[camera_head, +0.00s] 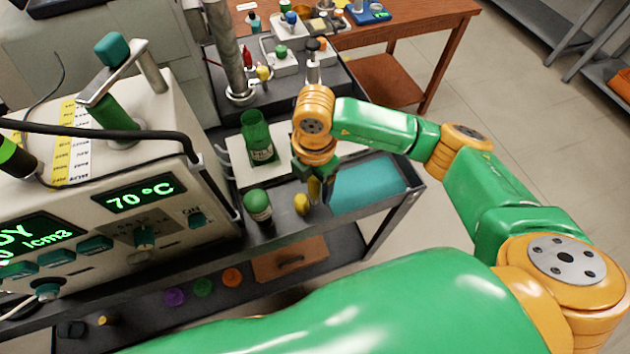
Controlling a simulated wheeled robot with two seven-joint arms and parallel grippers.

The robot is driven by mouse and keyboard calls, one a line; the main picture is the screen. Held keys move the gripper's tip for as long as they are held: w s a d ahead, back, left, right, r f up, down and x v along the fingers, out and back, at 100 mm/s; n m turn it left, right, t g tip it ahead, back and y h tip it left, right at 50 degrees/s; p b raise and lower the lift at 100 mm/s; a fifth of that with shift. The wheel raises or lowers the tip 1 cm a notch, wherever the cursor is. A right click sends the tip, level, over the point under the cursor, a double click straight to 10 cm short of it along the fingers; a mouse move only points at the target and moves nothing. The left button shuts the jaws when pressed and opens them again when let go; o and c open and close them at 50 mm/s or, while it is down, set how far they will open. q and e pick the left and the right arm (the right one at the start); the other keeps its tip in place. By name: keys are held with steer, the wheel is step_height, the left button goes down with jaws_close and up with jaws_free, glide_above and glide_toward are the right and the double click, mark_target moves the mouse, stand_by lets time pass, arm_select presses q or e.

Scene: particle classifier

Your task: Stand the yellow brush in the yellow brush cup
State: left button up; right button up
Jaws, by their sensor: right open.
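My right gripper (317,188) points down over the front of the cart's top, just left of the teal tray. Its jaws are open. A slim yellow piece (314,188), possibly the yellow brush, shows at its fingers; whether it stands between them or behind them I cannot tell. A small yellow round object (302,204), possibly the yellow brush cup, stands on the cart just left of the fingertips. Another small yellow item (263,73) stands beside a red one (246,57) at the back; I cannot tell its kind. My left gripper is not in view.
A green jar (257,137) stands on a white plate left of the gripper, with a green-capped bottle (257,205) in front. A teal tray (368,186) lies to the right. A metal post (228,50) rises behind. A large instrument (110,180) fills the left.

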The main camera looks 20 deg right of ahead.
steer(key=shift+w+f, duration=0.15)
steer(key=shift+f, duration=0.2)
steer(key=shift+r, duration=0.1)
jaws_close()
steer(key=shift+r, duration=0.1)
